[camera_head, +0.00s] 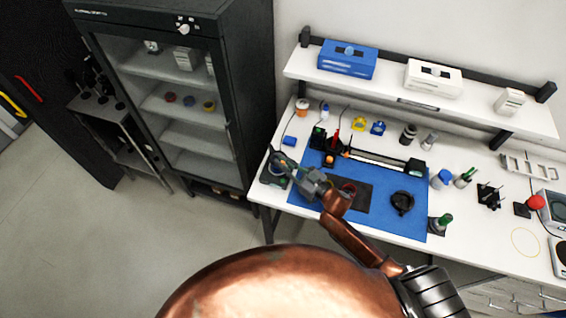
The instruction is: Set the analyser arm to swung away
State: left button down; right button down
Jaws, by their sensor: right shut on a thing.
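My right gripper (287,164) reaches in over the left part of the blue mat and is shut at a small device (272,179) with a dark base at the bench's left edge. The gripped part looks like the analyser arm, but the fingers largely cover it and its exact angle cannot be told. Behind the gripper, a dark optical rail (378,158) runs along the back of the blue mat (372,217), with a black and red unit at its left end. My left gripper is not in view.
A black ring-shaped part (402,202) lies on the mat's right half. A green-topped item (441,222) stands at its right edge. A red-knobbed device (534,203) is farther right. A shelf (388,82) overhangs the back, and a dark glass-fronted cabinet (178,105) stands left.

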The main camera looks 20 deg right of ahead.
jog(key=shift+w+d+n+g+y, duration=0.2)
jog(key=shift+d+n+g+y, duration=0.6)
jog(key=shift+y, duration=0.2)
jog(key=c, duration=2)
grip_release()
jog(key=shift+o, duration=0.2)
jog(key=shift+s, duration=0.1)
jog(key=v, duration=1.1)
jog(key=shift+s+d, duration=0.3)
